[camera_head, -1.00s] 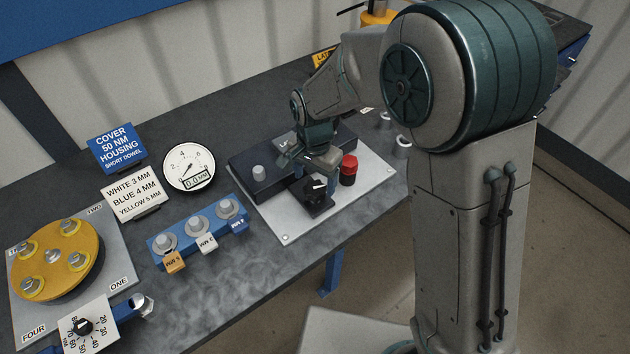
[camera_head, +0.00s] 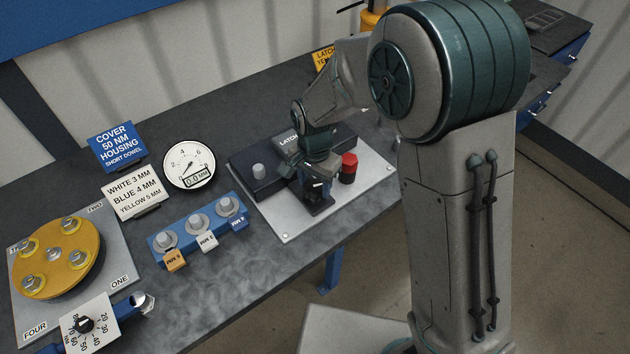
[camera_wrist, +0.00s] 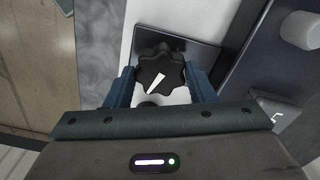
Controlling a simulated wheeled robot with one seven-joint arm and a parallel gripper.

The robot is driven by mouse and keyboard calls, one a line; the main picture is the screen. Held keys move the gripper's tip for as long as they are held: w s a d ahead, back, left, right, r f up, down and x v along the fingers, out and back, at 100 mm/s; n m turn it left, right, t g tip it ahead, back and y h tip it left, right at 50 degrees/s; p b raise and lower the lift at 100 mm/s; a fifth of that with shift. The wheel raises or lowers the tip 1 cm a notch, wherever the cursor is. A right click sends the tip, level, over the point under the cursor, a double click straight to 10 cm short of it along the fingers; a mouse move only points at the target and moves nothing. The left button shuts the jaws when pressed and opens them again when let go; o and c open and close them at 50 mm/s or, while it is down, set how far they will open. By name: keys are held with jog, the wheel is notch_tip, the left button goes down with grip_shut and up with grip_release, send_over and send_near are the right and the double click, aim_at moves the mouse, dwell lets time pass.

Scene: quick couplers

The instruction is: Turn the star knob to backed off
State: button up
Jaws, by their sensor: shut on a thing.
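The black star knob (camera_wrist: 160,73) with a white pointer mark sits between my gripper's two blue fingers in the wrist view. Its pointer slants down and to the left there. My gripper (camera_wrist: 160,88) is shut on the knob, with a finger at each side. In the head view my gripper (camera_head: 314,180) is down over the knob (camera_head: 318,188), which is partly hidden by it. The knob's dark base lies on the light metal plate (camera_head: 284,222). I cannot read any position labels for the knob.
A red-topped black button (camera_head: 348,168) stands close to the right of my gripper. A dark box with a grey knob (camera_head: 259,171) is behind and left. A dial gauge (camera_head: 189,165), a blue rack (camera_head: 199,236) and a yellow disc (camera_head: 56,258) are further left.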

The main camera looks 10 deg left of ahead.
jog(key=shift+n, duration=0.4)
jog(key=shift+n+b, duration=0.75)
jog(key=shift+n, duration=0.25)
jog(key=n+b, duration=0.1)
jog(key=n, duration=0.2)
jog(key=shift+n, duration=0.4)
jog(key=n+b, duration=0.1)
jog(key=n, duration=0.2)
jog(key=shift+w, duration=0.1)
jog(key=n, duration=0.8)
jog(key=shift+r+n, duration=0.1)
jog(key=shift+n, duration=0.2)
jog(key=shift+n+p, duration=0.45)
jog(key=shift+n, duration=1.35)
jog(key=o, duration=1)
jog(key=shift+c, duration=0.2)
